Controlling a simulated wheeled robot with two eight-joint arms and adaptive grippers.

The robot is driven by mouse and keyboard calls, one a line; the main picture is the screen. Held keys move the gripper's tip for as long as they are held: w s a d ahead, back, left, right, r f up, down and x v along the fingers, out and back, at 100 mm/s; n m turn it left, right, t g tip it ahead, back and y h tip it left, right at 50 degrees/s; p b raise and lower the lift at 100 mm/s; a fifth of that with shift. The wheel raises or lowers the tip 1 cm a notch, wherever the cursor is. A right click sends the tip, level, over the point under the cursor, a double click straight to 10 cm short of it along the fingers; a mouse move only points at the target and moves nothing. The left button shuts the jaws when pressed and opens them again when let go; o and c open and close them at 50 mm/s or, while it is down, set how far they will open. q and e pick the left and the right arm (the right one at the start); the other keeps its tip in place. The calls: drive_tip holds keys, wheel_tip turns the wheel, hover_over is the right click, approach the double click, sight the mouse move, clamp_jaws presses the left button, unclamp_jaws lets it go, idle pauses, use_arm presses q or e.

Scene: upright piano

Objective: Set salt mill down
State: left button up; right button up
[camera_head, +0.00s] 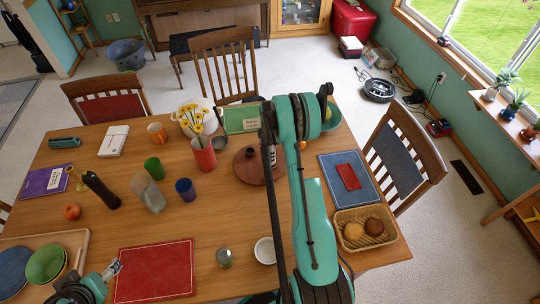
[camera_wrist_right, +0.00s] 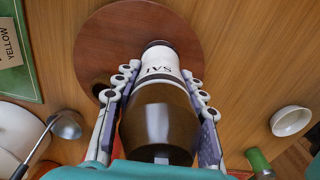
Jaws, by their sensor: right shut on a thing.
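The salt mill (camera_wrist_right: 160,105) is dark brown with a white band bearing black letters. In the right wrist view my right gripper (camera_wrist_right: 160,74) is shut on it, one finger on each side. The mill is over a round brown wooden board (camera_wrist_right: 97,45); I cannot tell whether it touches.
A white bowl (camera_head: 265,250) and a bread basket (camera_head: 348,217) are nearer.

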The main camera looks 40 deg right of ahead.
drive_tip(key=shift+f, duration=0.7)
drive_tip(key=o, duration=1.4)
drive_tip(key=shift+f, duration=0.1)
